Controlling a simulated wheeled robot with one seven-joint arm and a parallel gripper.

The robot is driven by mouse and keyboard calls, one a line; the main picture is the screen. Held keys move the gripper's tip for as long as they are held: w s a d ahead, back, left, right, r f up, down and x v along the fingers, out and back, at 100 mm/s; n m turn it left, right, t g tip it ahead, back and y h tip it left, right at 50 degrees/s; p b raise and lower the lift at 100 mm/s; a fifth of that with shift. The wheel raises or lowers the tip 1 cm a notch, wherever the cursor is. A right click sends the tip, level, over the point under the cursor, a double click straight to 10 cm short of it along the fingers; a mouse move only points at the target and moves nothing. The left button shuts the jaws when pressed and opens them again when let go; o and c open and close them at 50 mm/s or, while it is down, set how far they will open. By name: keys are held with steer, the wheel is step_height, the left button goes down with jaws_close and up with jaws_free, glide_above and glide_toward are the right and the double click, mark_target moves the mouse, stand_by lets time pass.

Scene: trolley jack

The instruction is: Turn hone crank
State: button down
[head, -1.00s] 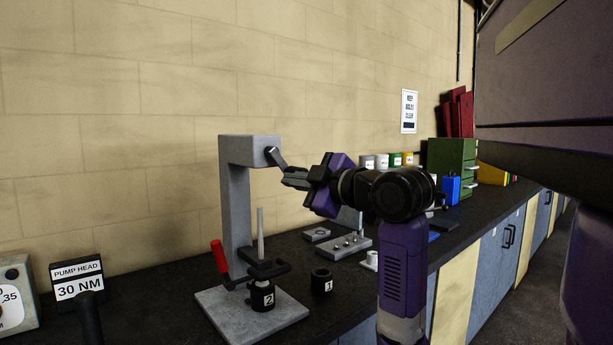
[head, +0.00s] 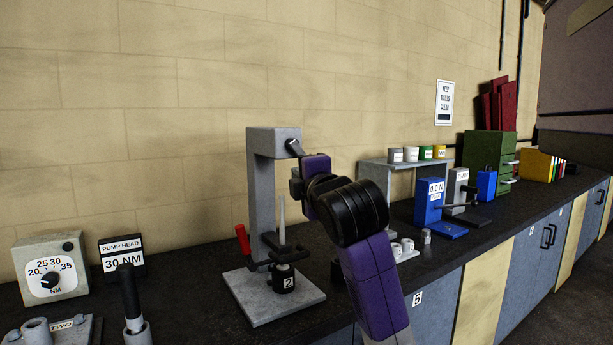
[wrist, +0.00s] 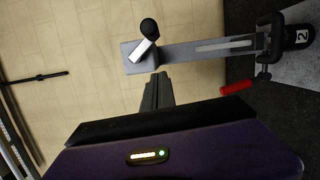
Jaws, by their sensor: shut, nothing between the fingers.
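The honing stand (head: 262,190) is a grey post with an overhanging head on a flat base. The crank (head: 294,147) is a short grey bar at the head's right end, slanting down to the right. In the wrist view the crank (wrist: 141,51) ends in a black knob (wrist: 149,27). My gripper (head: 296,187) is just below and right of the crank in the head view. In the wrist view its fingers (wrist: 159,76) are shut together and empty, with their tips close to the crank; whether they touch it is unclear.
A black cylinder marked 2 (head: 284,279) is clamped on the stand base beneath a thin rod, beside a red handle (head: 243,240). A torque dial box (head: 50,268) and a PUMP HEAD sign (head: 122,256) stand left. Gauges and a shelf stand right. The wall is behind.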

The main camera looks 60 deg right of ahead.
steer(key=d+p, duration=0.1)
steer(key=d, duration=0.5)
steer(key=shift+w+d+r, duration=0.2)
steer(key=shift+w+d, duration=0.05)
steer(key=shift+w, duration=0.2)
steer(key=shift+s+d+r+n+t+b, duration=0.15)
steer(key=shift+s+d+n+t+b, duration=0.2)
steer(key=shift+n, duration=0.4)
steer(key=shift+s+d+r+n+t+b, duration=0.15)
steer(key=shift+d+n+b, duration=0.3)
steer(key=shift+n, duration=0.3)
